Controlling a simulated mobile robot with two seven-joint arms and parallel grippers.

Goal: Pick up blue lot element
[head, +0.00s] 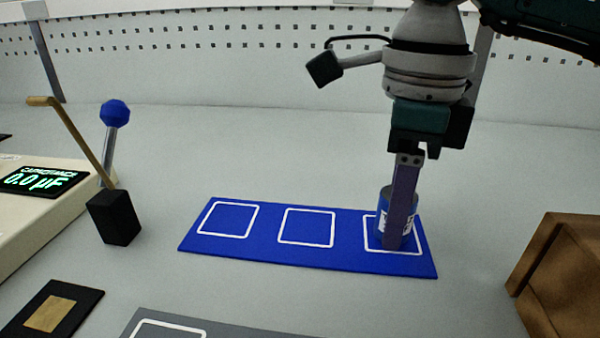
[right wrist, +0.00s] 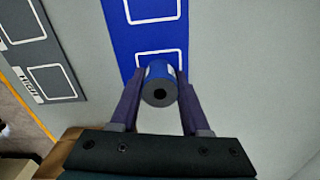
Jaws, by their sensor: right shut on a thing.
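The blue lot element is a small blue cylinder (head: 383,199) with a white label, standing upright in the right-hand white square of the blue mat (head: 262,255). My right gripper (head: 396,240) comes down from above with its purple fingers around the cylinder. In the right wrist view, the fingers (right wrist: 160,95) press on both sides of the cylinder (right wrist: 158,75), whose dark round end with a hole faces the camera. The gripper is shut on it. In the head view the near finger hides part of the cylinder. My left gripper is not in view.
A meter (head: 45,180) reading 0.0 µF stands at left, beside a black block (head: 114,218) with a brass crank and a blue-knobbed lever (head: 115,113). A brown wooden box (head: 560,265) is at right. A grey mat (head: 230,330) lies in front. The mat's other two squares are empty.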

